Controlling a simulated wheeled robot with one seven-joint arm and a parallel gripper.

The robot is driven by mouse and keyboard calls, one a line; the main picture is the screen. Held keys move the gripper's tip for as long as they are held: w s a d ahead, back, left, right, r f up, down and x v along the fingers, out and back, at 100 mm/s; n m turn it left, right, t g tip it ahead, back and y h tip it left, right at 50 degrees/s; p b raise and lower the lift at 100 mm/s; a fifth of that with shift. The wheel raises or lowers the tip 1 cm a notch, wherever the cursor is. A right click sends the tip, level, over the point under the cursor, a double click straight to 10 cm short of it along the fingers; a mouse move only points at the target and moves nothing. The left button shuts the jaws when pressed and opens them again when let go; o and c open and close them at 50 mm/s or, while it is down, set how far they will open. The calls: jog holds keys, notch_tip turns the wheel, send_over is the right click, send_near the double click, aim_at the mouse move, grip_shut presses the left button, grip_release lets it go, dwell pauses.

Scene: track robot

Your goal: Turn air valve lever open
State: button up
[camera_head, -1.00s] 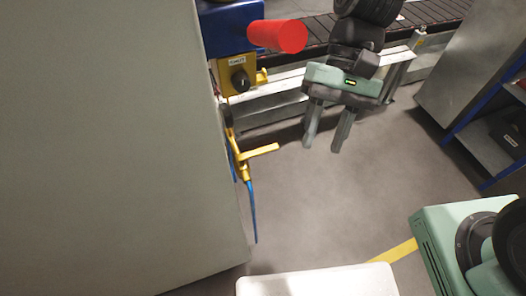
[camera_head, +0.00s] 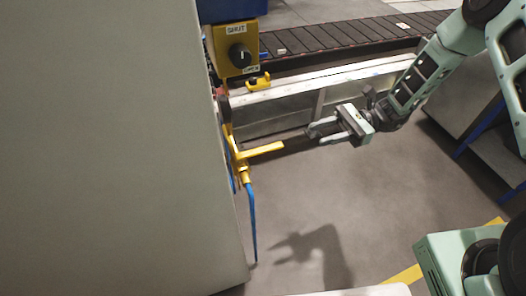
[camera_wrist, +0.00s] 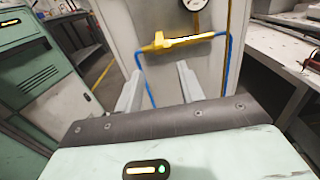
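The air valve lever (camera_head: 262,149) is a yellow handle on a yellow valve at the edge of the grey cabinet. It sticks out to the right, roughly level. In the wrist view the lever (camera_wrist: 185,40) lies across the picture, just beyond the fingertips, with blue hose at both ends of the valve. My gripper (camera_head: 317,134) is to the right of the lever, pointing left at it, with a gap between. In the wrist view my gripper (camera_wrist: 160,75) has its two fingers apart with nothing between them.
A yellow box (camera_head: 236,48) with a black knob and SHUT and OPEN labels sits above the valve. A blue hose (camera_head: 252,220) hangs below it. A conveyor (camera_head: 330,35) runs behind. A round gauge (camera_wrist: 193,3) is above the lever. The floor under my gripper is clear.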

aim_at(263, 149)
jog(key=b+x, duration=0.2)
jog(key=x, duration=1.4)
jog(key=shift+s+a+b, duration=0.1)
jog(key=shift+b, duration=0.25)
grip_shut()
